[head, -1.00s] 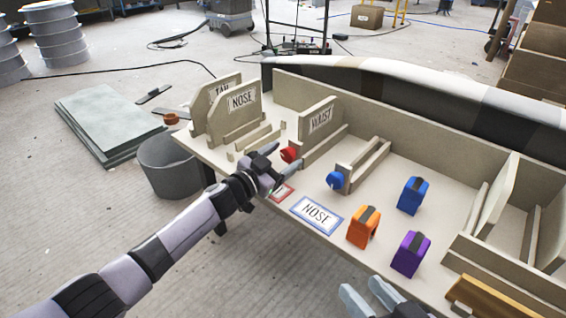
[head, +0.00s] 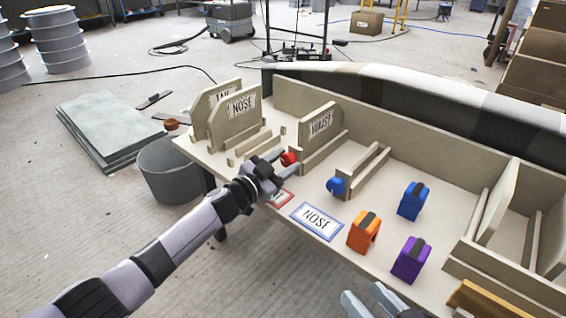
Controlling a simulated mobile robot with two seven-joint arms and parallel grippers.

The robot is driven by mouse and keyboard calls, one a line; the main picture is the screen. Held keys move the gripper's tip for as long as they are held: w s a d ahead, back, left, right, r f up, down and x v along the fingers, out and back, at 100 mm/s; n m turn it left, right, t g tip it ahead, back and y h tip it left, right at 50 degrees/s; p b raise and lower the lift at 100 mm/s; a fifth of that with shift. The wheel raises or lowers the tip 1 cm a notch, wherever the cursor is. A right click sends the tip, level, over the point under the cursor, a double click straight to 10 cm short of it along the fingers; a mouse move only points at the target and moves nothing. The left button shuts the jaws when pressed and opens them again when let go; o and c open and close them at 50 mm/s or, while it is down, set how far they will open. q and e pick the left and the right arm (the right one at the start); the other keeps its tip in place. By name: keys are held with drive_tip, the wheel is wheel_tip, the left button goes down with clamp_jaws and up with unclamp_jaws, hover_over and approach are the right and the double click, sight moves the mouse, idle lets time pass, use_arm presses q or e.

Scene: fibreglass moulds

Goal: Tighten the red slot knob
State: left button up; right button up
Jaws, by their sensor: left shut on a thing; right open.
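The red slot knob (head: 289,159) sits at the front end of the slot that holds the upright WAIST panel (head: 320,122). My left gripper (head: 281,165) is at the knob, its fingers closed around it and partly hiding it. A red-bordered label (head: 281,199) lies on the bench just in front, partly behind my gripper. My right gripper (head: 366,301) is at the bottom edge, open and empty, only its fingers showing.
A blue knob (head: 335,186) fronts the empty neighbouring slot (head: 362,172). The NOSE label (head: 317,221) lies in front. Blue (head: 412,201), orange (head: 363,233) and purple (head: 411,261) clamp-like blocks stand to the right. NOSE panel (head: 241,116) stands at left. A grey bin (head: 168,169) is below.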

use_arm(q)
drive_tip(key=m, duration=0.4)
drive_tip(key=shift+f+m, duration=0.15)
drive_tip(key=shift+m, duration=0.15)
drive_tip(key=shift+s+m, duration=0.1)
drive_tip(key=shift+m, duration=0.4)
drive_tip(key=o, duration=1)
drive_tip(key=shift+o, duration=0.3)
